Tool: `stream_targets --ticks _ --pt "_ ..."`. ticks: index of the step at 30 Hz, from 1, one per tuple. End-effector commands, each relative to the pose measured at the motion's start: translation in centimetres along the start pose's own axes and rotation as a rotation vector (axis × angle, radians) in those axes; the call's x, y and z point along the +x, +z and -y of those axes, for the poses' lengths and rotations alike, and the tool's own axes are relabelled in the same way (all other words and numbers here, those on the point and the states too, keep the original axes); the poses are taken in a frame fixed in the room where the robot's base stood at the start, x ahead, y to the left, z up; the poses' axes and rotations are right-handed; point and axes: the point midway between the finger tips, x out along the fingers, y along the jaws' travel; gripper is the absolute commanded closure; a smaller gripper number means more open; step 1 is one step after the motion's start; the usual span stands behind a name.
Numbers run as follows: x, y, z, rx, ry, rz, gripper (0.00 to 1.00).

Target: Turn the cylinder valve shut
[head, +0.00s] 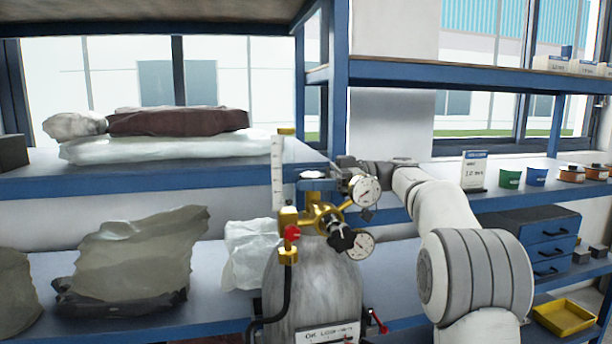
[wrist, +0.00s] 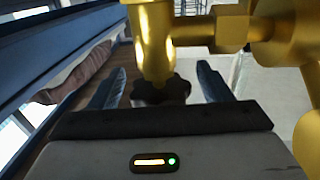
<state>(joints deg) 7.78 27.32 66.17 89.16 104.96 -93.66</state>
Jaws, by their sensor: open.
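The grey gas cylinder (head: 310,290) stands upright in front of the shelves in the head view. Its brass valve (head: 318,212) on top carries two round gauges, a black knob (head: 341,238) and a red knob (head: 291,233). In the wrist view, a dark lobed handwheel (wrist: 160,93) sits at the end of the brass valve body (wrist: 155,45). My gripper (wrist: 159,80) is open, with one finger on each side of the handwheel and visible gaps to both. In the head view my gripper (head: 313,181) is at the valve's top, and the handwheel is mostly hidden there.
Blue shelving (head: 150,180) stands behind the cylinder, with wrapped bundles (head: 175,122) at the left. A black hose (head: 284,300) hangs down the cylinder's left side. A yellow tray (head: 565,316), a blue drawer box (head: 548,242) and small pots are at the right.

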Motion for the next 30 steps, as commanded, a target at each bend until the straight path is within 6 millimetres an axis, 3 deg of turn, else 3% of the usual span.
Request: stream_targets --ticks 4,12,27,30 --pt "0.95 -0.01 -0.02 0.000 0.001 0.001 0.28" --pt "1.02 0.07 -0.02 0.001 0.002 0.001 0.29" --pt "0.92 0.05 -0.03 0.001 0.004 0.001 0.70" --pt "0.91 0.11 -0.04 0.001 0.007 0.001 0.72"
